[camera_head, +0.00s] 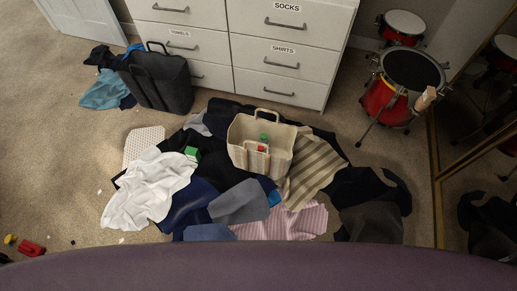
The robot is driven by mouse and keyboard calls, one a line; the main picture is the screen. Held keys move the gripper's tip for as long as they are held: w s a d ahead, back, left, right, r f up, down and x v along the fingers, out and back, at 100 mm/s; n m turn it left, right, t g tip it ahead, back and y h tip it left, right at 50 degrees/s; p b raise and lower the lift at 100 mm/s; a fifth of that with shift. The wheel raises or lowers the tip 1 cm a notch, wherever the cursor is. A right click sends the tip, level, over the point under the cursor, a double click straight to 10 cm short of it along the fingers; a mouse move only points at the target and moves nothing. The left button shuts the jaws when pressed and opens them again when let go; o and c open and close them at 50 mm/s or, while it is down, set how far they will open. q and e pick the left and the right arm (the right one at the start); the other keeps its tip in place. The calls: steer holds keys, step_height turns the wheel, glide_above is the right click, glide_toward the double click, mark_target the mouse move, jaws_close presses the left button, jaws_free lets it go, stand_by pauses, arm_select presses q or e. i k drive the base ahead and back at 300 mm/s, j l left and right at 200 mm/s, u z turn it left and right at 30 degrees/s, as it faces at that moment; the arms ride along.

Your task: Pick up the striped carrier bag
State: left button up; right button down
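A cream carrier bag (241,137) with two looped handles stands upright and open on a heap of clothes, near the middle of the head view. Its stripes are too faint to make out clearly at this size. A small green item (264,137) and a red one show inside it. A beige-and-brown striped cloth (315,165) lies against its right side. Neither of my grippers is in view.
A dark grey bag (165,85) stands at the back left beside blue clothes. White labelled drawers (285,60) stand behind the heap. Red drums (385,98) and a gold-framed mirror (437,185) are at right. Small red and yellow items lie at far left. Carpet left of the heap is mostly clear.

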mark_target(244, 134)
steer(key=i+j+z, duration=0.45)
steer(key=j, duration=0.15)
steer(key=i+j+z, duration=0.2)
steer(key=j, duration=0.15)
steer(key=j+z, duration=0.2)
steer(key=j, duration=0.15)
steer(key=i+j+z, duration=0.25)
steer(key=j, duration=0.15)
steer(key=k, duration=0.1)
